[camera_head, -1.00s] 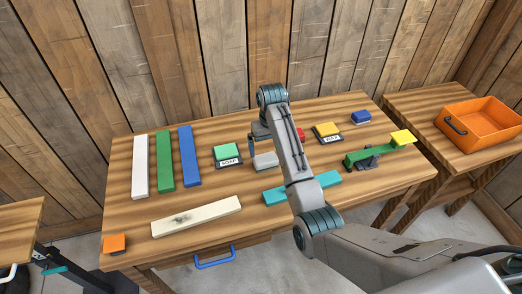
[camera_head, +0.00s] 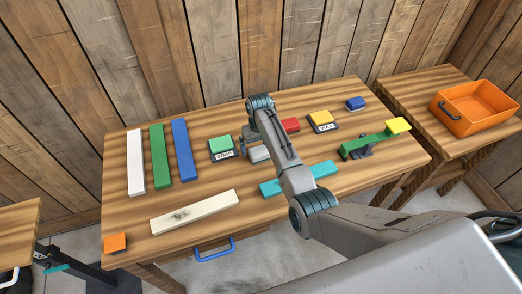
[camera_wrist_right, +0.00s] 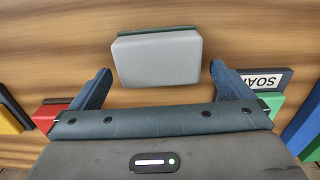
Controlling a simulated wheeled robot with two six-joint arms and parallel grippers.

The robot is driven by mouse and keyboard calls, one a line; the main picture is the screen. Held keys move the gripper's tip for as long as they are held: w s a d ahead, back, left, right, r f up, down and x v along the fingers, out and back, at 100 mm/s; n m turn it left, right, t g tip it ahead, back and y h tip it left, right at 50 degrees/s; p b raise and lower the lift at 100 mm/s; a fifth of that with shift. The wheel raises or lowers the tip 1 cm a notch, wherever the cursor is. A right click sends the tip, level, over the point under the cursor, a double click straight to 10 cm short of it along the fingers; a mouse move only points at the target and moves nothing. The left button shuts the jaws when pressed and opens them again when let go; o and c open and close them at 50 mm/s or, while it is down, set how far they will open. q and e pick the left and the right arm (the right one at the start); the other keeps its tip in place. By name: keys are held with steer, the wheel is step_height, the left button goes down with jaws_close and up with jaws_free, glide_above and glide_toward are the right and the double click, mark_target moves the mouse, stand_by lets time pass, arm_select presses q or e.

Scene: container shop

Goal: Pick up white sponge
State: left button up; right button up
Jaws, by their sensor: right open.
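The white sponge (camera_head: 260,154) lies on the wooden table, partly hidden behind my right arm in the head view. In the right wrist view it is a pale grey-white block (camera_wrist_right: 158,58) on a thin dark green base. My right gripper (camera_wrist_right: 160,78) is open, with one blue-grey finger on each side of the sponge's near part and clear gaps between. In the head view the right gripper (camera_head: 244,143) is small and partly hidden by its wrist, beside the sponge. My left gripper is not in view.
A green block with a SOAP label (camera_head: 221,144) stands close left of the sponge; a red block (camera_head: 290,125) is at its right. A teal bar (camera_head: 318,174) and cream board (camera_head: 195,211) lie nearer. An orange bin (camera_head: 480,105) stands on the right table.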

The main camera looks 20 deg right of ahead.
steer(key=shift+s+f, duration=0.1)
steer(key=shift+f, duration=0.55)
steer(key=shift+c, duration=1.1)
steer(key=c, duration=0.8)
